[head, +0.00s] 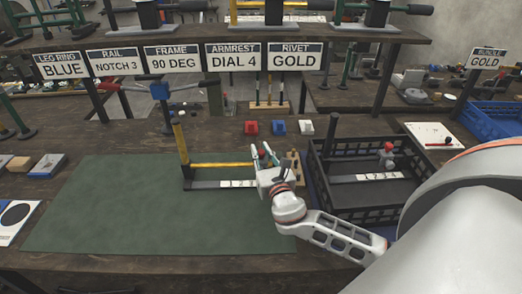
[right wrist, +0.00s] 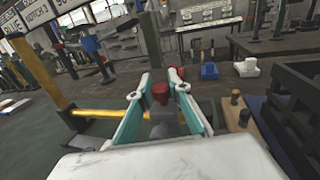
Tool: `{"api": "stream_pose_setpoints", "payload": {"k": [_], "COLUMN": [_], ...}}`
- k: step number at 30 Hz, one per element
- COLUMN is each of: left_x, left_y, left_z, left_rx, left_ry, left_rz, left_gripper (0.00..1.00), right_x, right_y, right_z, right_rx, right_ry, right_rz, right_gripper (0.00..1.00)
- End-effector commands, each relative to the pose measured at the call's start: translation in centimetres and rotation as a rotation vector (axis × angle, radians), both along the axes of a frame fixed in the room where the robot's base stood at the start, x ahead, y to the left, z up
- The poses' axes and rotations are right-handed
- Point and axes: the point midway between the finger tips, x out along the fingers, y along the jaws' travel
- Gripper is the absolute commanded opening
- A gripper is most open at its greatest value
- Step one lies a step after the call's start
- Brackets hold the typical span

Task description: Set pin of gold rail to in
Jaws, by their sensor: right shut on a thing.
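On the green mat (head: 110,205), a black rail with white number tiles (head: 235,184) lies beside a yellow bar (head: 222,164) and an upright yellow post (head: 180,140) with a blue top. The yellow bar also shows in the right wrist view (right wrist: 98,114). My right gripper (head: 263,160) is at the right end of this assembly. In the right wrist view, its teal fingers (right wrist: 160,88) are around a grey block with a red-topped pin (right wrist: 160,92). How far the pin sits in is hard to tell. My left gripper is not in view.
A black crate (head: 330,190) right of the mat holds another numbered strip (head: 365,178) and a grey slider with a red knob (head: 387,150). Red (head: 251,128), blue (head: 278,127) and white (head: 306,127) blocks sit behind. A sign reads RAIL NOTCH 3 (head: 115,61).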

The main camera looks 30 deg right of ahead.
Motion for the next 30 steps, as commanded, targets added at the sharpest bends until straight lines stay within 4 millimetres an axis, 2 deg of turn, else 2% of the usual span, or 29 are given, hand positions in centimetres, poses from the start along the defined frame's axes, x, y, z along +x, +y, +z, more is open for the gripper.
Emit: {"api": "stream_pose_setpoints", "payload": {"k": [1, 3, 13, 17, 30], "left_x": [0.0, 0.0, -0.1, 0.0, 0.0], "left_y": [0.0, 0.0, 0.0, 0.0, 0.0], "left_z": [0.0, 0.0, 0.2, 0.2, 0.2], "left_rx": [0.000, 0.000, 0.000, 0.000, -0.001], "left_ry": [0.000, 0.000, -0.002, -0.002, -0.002], "left_rz": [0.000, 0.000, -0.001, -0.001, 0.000], "left_gripper": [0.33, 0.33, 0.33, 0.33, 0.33], "right_x": [-0.1, -0.1, -0.2, -1.1, -9.1], "right_y": [0.1, 0.1, 0.1, 0.4, 2.7], "right_z": [-0.5, -0.5, -0.3, -0.4, -0.5], "right_rx": [0.003, 0.003, 0.002, 0.003, 0.004], "right_ry": [0.010, 0.010, 0.007, 0.007, 0.010], "right_rz": [0.002, 0.002, 0.001, 0.003, 0.002], "right_gripper": [0.24, 0.37, 0.37, 0.37, 0.37]}}
